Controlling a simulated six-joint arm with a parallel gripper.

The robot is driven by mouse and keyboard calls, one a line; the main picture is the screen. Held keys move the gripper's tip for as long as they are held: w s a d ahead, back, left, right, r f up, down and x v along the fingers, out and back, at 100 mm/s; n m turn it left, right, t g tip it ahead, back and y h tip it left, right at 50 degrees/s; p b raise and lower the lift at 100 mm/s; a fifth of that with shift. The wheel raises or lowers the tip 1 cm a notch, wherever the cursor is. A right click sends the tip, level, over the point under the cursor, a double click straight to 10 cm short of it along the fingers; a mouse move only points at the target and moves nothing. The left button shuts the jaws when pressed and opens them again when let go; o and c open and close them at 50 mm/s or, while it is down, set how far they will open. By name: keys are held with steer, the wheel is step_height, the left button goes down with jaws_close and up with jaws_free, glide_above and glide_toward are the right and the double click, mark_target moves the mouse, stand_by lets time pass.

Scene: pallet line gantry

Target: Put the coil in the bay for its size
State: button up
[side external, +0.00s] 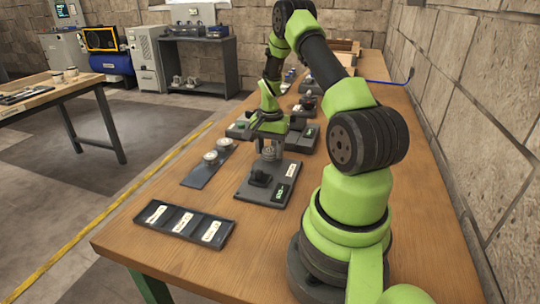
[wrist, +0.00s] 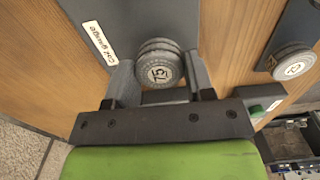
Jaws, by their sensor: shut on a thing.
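My gripper (wrist: 160,75) is shut on a grey coil (wrist: 158,50) whose round top is marked 75. In the side view my gripper (side external: 268,139) points down with the coil (side external: 269,154) under it, at the back part of a dark gauge plate (side external: 249,190). I cannot tell whether the coil touches the plate. The wrist view shows a "Coil gauge" label (wrist: 98,42) beside the coil. A dark tray with three labelled bays (side external: 190,238) lies at the front left of the bench, with no coil visible in it. Its labels are too small to read.
Two more coils (side external: 211,157) stand on a dark strip (side external: 200,177) left of the gauge; one coil (wrist: 292,62) shows at right in the wrist view. Dark fixtures (side external: 303,136) stand behind my gripper. Bare wood lies between the gauge and the bay tray.

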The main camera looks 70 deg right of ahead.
steer(key=shift+n, duration=0.3)
steer(key=r, duration=0.5)
steer(key=a+r, duration=0.1)
steer(key=r, duration=0.1)
steer(key=shift+w+r, duration=0.15)
steer(key=shift+w, duration=0.25)
steer(key=w+a+n, duration=0.4)
steer(key=a+n, duration=0.2)
steer(key=a, duration=0.3)
steer(key=n, duration=1.1)
glide_above(212, 231)
step_height(212, 231, down, 5)
steer(key=shift+f, duration=2.6)
steer(key=shift+f, duration=0.15)
steer(key=o, duration=1.1)
steer(key=shift+c, duration=0.2)
